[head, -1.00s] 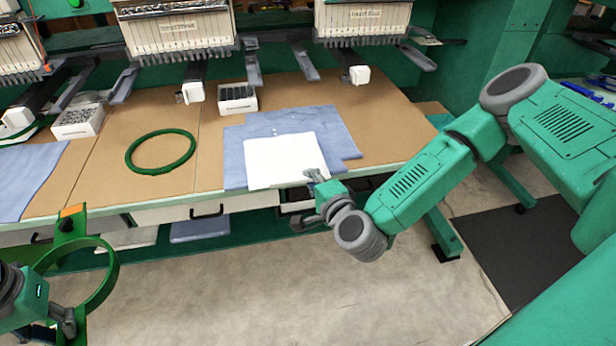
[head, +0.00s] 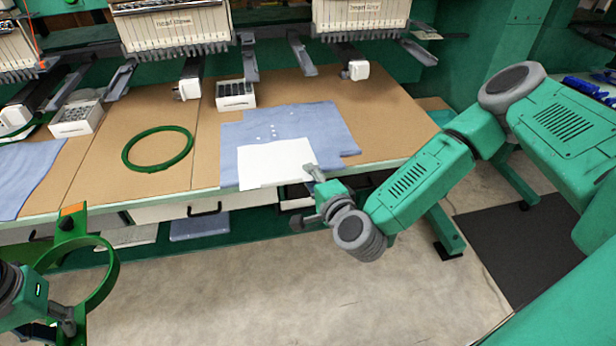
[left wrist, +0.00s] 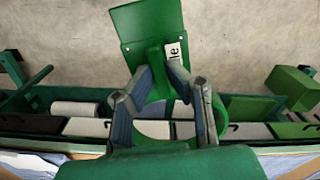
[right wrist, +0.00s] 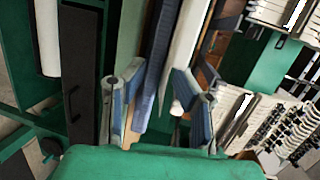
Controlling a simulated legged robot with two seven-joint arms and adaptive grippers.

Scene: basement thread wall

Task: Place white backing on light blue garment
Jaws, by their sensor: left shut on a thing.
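The white backing (head: 272,166) lies over the front part of the light blue garment (head: 330,126) on the table, its lower edge close to the table's front edge. Several pale dots show on the garment behind it. My right gripper (head: 312,172) is at the backing's front right corner. In the right wrist view its fingers (right wrist: 158,75) stand apart, with the white edge beyond them; contact is unclear. My left gripper (left wrist: 163,95) is shut on a green hoop fixture (head: 98,272), off the table's front at lower left.
A green hoop (head: 158,149) lies on the brown table (head: 100,165) left of the garment. Another blue garment (head: 25,170) lies at far left. White boxes (head: 236,95) stand toward the back, under the embroidery heads (head: 175,32). The table right of the garment is clear.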

